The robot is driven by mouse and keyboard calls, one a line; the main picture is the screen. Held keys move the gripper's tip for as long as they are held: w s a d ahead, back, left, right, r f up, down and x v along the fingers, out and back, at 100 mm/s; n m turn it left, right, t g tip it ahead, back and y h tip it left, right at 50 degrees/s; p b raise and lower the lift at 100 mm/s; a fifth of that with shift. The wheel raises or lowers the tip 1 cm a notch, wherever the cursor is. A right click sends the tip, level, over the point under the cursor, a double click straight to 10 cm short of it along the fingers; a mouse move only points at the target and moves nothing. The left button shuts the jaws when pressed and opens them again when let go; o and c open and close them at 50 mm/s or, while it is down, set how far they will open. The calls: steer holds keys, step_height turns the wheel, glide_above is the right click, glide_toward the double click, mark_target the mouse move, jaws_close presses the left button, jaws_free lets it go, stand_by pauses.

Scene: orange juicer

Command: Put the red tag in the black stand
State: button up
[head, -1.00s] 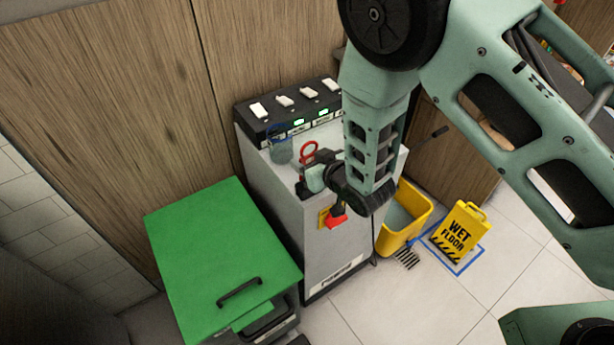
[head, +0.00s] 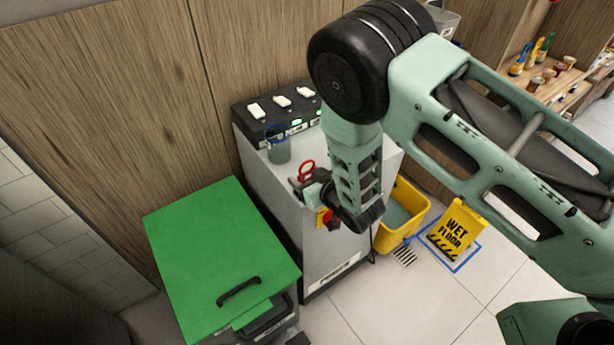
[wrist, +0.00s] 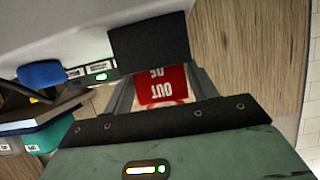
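The red tag (wrist: 162,85) with white lettering is between the two grey fingers of my gripper (wrist: 160,90) in the wrist view, a finger against each side edge. Its red loop (head: 307,169) shows beside my gripper (head: 312,188) in the head view. The black stand (wrist: 148,48) is a dark upright plate on the grey cabinet top, right at the tag. It hides the tag's lower end. In the head view the stand (head: 296,184) is a small dark shape at the cabinet's front edge. I cannot tell whether the tag's end is in its slot.
A black switch panel (head: 262,116) with white switches lines the cabinet's back edge. A blue-rimmed cup (head: 279,148) stands behind the stand. A green-lidded bin (head: 215,250) is at left. A yellow bucket (head: 405,215) and wet-floor sign (head: 457,228) are at right.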

steer(key=shift+o, duration=0.9)
steer(key=shift+r, duration=0.1)
steer(key=shift+r, duration=0.2)
steer(key=s+d+r+g+h+b, duration=0.1)
steer(key=s+d+r+g+h, duration=0.1)
steer(key=s+r, duration=0.5)
steer(key=s+d+r+g+h, duration=0.2)
steer(key=s+d+r+g, duration=0.3)
steer(key=s, duration=0.8)
steer(key=s+d+r+n+g+h+b, duration=0.1)
steer(key=s+d+r+g, duration=0.3)
steer(key=s+r, duration=0.6)
steer(key=d+r+h, duration=0.1)
steer(key=d, duration=0.1)
steer(key=shift+s+d+h+b, duration=0.3)
steer(key=shift+s+d+h, duration=0.05)
steer(key=shift+s+h, duration=0.05)
